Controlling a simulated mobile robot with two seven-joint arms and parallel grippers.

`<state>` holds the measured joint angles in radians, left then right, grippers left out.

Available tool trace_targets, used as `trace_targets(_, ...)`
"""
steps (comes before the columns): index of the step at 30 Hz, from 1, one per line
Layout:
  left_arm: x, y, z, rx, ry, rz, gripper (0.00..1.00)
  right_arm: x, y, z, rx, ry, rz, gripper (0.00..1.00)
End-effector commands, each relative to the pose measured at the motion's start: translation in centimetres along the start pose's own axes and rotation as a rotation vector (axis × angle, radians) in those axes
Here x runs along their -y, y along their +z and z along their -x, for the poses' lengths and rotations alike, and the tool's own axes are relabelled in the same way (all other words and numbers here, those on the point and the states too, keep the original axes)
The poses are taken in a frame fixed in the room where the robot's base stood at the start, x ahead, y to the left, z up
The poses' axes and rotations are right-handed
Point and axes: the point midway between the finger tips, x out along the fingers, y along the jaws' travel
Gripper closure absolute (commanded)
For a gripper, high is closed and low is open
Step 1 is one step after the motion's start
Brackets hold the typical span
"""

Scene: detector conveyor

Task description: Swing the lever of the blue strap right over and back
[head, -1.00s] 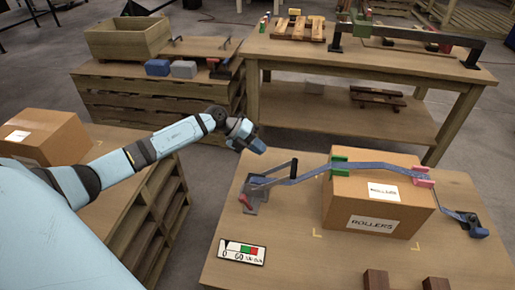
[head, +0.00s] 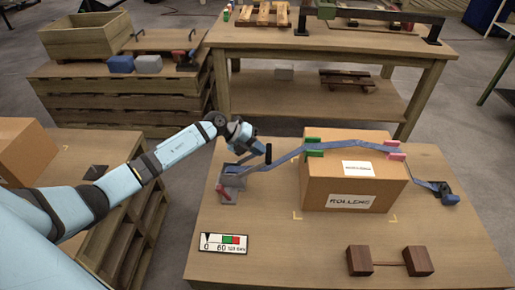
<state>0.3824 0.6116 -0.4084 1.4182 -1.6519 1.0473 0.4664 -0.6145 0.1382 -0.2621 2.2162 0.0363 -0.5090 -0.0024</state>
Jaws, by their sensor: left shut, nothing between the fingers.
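The blue strap (head: 345,148) runs over a cardboard box marked ROLLERS (head: 325,186) from a ratchet (head: 231,186) on the left to an end hook (head: 447,196) on the right. The ratchet's lever has a dark handle (head: 268,153) that stands up, tilted to the right. A small red part (head: 223,193) shows on the ratchet. My left gripper (head: 254,146) is shut and empty, pointing down just left of the lever handle. Whether it touches the handle I cannot tell. My right gripper is out of view.
A gauge card (head: 223,243) with a dark pointer near 0 lies in front of the ratchet. Green (head: 313,147) and pink (head: 396,149) corner pieces sit under the strap. Two joined dark wooden blocks (head: 390,262) lie at the front. The table (head: 300,255) is bare between them.

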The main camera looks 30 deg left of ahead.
Motion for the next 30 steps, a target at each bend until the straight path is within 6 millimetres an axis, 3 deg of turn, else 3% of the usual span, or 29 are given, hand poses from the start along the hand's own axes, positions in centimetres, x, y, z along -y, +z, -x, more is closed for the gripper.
trace_targets(5, 0.6, 0.1, -0.7, -0.001, 0.065, 0.001, 1.0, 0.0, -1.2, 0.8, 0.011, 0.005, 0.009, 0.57)
trace_targets(14, -0.5, 0.0, -3.8, 0.0, 0.118, 0.0, 1.0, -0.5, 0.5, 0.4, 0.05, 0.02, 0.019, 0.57)
trace_targets(24, -0.5, 0.1, -3.6, 0.0, 0.118, 0.0, 1.0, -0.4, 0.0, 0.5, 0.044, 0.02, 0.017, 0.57)
trace_targets(30, -0.2, 0.9, -1.0, 0.002, 0.119, 0.0, 1.0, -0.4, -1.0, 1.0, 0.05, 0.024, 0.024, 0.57)
